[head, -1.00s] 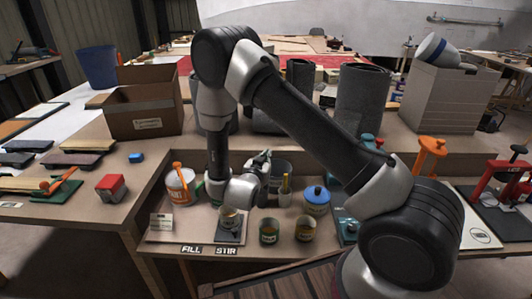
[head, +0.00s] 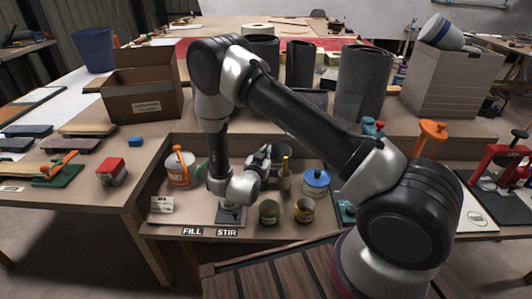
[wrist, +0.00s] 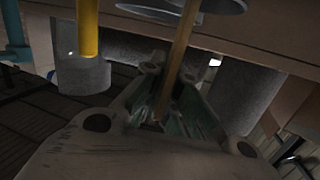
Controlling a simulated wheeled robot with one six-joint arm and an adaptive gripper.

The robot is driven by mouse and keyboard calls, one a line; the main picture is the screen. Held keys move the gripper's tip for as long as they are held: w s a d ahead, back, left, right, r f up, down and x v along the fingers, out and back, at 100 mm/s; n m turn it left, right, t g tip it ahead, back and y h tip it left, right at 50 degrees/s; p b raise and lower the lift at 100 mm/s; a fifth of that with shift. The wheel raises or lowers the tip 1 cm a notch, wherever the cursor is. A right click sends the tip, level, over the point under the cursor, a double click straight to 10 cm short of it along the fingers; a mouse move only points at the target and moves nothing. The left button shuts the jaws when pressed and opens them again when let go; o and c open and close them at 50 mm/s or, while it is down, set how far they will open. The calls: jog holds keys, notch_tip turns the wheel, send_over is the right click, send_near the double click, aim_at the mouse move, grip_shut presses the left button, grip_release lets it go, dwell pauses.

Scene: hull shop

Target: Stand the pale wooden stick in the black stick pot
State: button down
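In the wrist view a thin pale wooden stick (wrist: 184,45) stands tilted between the fingers of my gripper (wrist: 163,108). The fingers are closed around its lower visible part, and its upper end runs out of the frame. In the head view the stick cannot be made out. A dark round pot (head: 281,151), which looks like the black stick pot, stands behind my wrist, partly hidden by it. My wrist hangs above the mat marked STIR (head: 229,222), and the fingertips are not clear there.
Two small open tins (head: 269,212) and a blue-lidded tin (head: 316,182) stand to the right.

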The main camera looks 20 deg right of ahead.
jog(key=c, duration=0.8)
grip_release()
jog(key=shift+o, duration=0.2)
jog(key=shift+r, duration=0.1)
notch_tip(320, 180, up, 10)
dwell(1.4)
